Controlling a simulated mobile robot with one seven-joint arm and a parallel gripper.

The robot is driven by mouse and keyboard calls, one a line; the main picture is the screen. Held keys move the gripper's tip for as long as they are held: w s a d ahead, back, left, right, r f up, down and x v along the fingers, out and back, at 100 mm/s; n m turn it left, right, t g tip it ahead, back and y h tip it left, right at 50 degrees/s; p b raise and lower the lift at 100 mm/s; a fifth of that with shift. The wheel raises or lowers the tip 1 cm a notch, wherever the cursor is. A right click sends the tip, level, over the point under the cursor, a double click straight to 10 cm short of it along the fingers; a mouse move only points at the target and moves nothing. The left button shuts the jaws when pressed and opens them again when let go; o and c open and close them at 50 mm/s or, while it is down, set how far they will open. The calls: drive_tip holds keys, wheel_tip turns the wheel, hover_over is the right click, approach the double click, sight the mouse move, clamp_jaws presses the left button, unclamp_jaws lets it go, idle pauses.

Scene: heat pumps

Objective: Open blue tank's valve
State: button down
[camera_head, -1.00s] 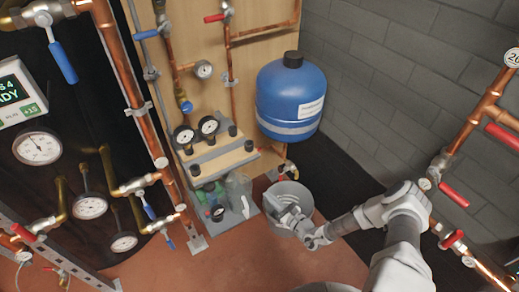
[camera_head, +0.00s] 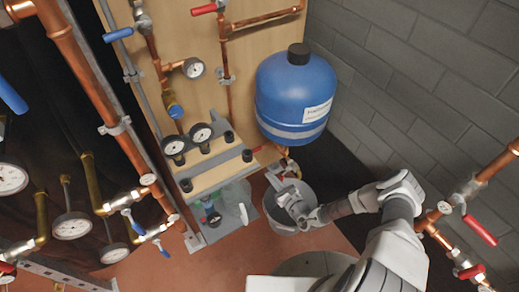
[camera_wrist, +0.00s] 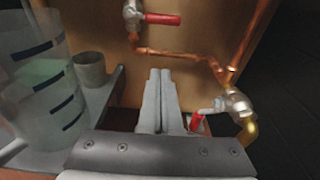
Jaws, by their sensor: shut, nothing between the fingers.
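The blue tank (camera_head: 296,100) with a black cap is mounted on the wooden panel in the head view. Below it is a small valve (camera_head: 286,165), partly hidden by my gripper. In the wrist view a metal valve body (camera_wrist: 238,104) on copper and brass pipe has a red handle (camera_wrist: 197,121) pointing left and down. My gripper (camera_head: 280,180) is just below the tank, over a grey bucket. In the wrist view my gripper (camera_wrist: 160,73) has its fingers together and empty. The red handle is close to their right side; I cannot tell whether they touch.
Another red-handled valve (camera_wrist: 160,18) is higher on the panel in the wrist view. The grey bucket (camera_head: 300,215) stands beneath my gripper. A shelf with gauges (camera_head: 215,165) is to its left. A grey block wall (camera_head: 420,90) and red-handled pipework (camera_head: 478,230) are at the right.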

drive_tip(key=shift+w, duration=0.4)
drive_tip(key=shift+f, duration=0.1)
drive_tip(key=b+x, duration=0.4)
drive_tip(key=x, duration=0.6)
drive_tip(key=shift+s+d+r, duration=0.1)
drive_tip(key=shift+s+r, duration=0.1)
drive_tip(key=shift+r, duration=0.8)
drive_tip(key=shift+s+d+r, duration=0.1)
drive_tip(key=shift+s+r, duration=0.05)
drive_tip(key=shift+r, duration=0.9)
